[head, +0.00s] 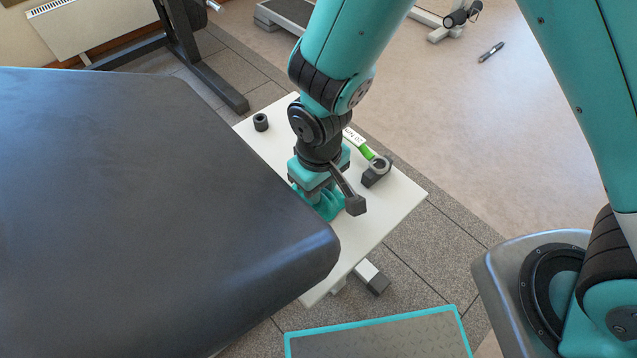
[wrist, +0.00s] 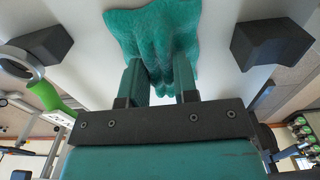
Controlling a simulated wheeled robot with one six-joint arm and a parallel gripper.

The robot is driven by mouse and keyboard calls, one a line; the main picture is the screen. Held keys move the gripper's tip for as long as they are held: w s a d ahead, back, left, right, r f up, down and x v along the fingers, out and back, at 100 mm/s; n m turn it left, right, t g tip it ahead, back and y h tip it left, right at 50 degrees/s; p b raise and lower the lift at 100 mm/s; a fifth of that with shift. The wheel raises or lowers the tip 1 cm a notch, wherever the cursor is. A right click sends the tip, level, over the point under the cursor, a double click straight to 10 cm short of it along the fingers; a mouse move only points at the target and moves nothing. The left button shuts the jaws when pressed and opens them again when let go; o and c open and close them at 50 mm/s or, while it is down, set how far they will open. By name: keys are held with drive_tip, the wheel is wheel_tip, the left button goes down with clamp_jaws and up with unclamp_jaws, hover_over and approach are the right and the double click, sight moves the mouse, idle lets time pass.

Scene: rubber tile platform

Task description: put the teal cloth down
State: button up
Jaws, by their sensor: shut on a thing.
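The teal cloth (head: 328,208) hangs below my gripper (head: 316,190), over the white table (head: 400,205). In the wrist view the cloth (wrist: 150,25) is bunched between the two fingers of my gripper (wrist: 159,65), which is shut on it. Its folds spread out past the fingertips against the white surface. The cloth's lower part appears to reach the tabletop, but I cannot tell how much of it rests there. My wrist and the dark padded bench hide part of the cloth in the head view.
A small black cylinder (head: 261,122) stands at the table's back left. The padded bench (head: 150,210) overlaps the table's left side. A teal-edged step (head: 380,340) is in front.

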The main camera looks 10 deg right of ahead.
drive_tip(key=o, duration=1)
drive_tip(key=shift+f, duration=0.15)
wheel_tip(320, 180, up, 13)
drive_tip(key=p, duration=0.3)
drive_tip(key=s+d+r+y, duration=0.1)
drive_tip(key=s+d+r, duration=0.2)
drive_tip(key=r, duration=0.2)
drive_tip(key=s+d+r+y, duration=0.1)
drive_tip(key=s+d+r, duration=0.2)
drive_tip(key=s+r, duration=0.1)
drive_tip(key=s+d+r+y, duration=0.2)
drive_tip(key=s+d+r, duration=0.1)
drive_tip(key=r, duration=0.3)
drive_tip(key=shift+s+d+r, duration=0.15)
drive_tip(key=shift+s+d, duration=0.05)
drive_tip(key=shift+d, duration=0.2)
